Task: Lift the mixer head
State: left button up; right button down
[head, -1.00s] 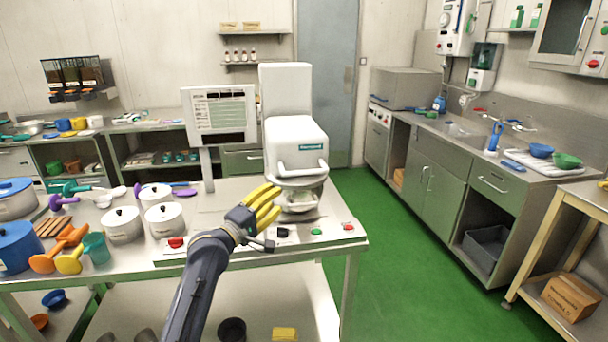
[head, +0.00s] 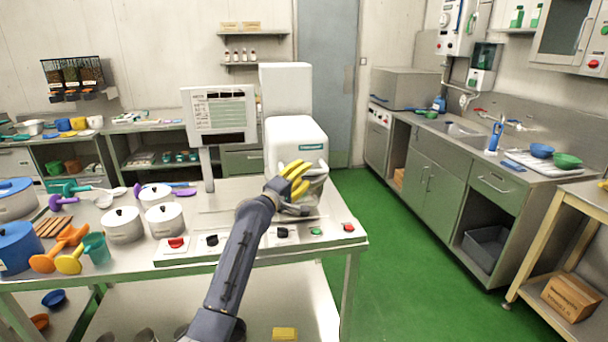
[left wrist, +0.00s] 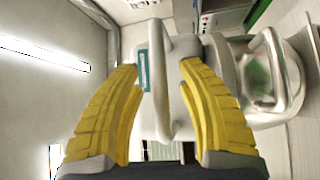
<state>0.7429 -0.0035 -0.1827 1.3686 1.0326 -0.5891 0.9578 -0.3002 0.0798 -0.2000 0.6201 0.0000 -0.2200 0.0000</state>
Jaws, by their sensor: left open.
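The white mixer head (head: 290,138) is at the middle of the head view, in front of its tall column, with a teal label on its front. Its grey bar handle (left wrist: 163,85) stands between my two yellow fingers in the left wrist view. My left gripper (head: 297,175) is open at the front of the head, with the fingers apart on either side of the handle and not closed on it. The mixing bowl (left wrist: 262,80) shows beside the head in the left wrist view; in the head view my gripper partly hides it. My right gripper is not in view.
The steel table bears white pots (head: 123,225), blue pots and colored utensils to the left. Red, black and green knobs (head: 316,231) line its front edge. A display panel (head: 219,112) stands left of the mixer. Green floor is clear to the right.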

pick_arm(q)
jog(key=shift+w+d, duration=0.2)
jog(key=shift+w, duration=0.05)
grip_shut()
dwell(0.3)
jog(key=shift+r, duration=0.1)
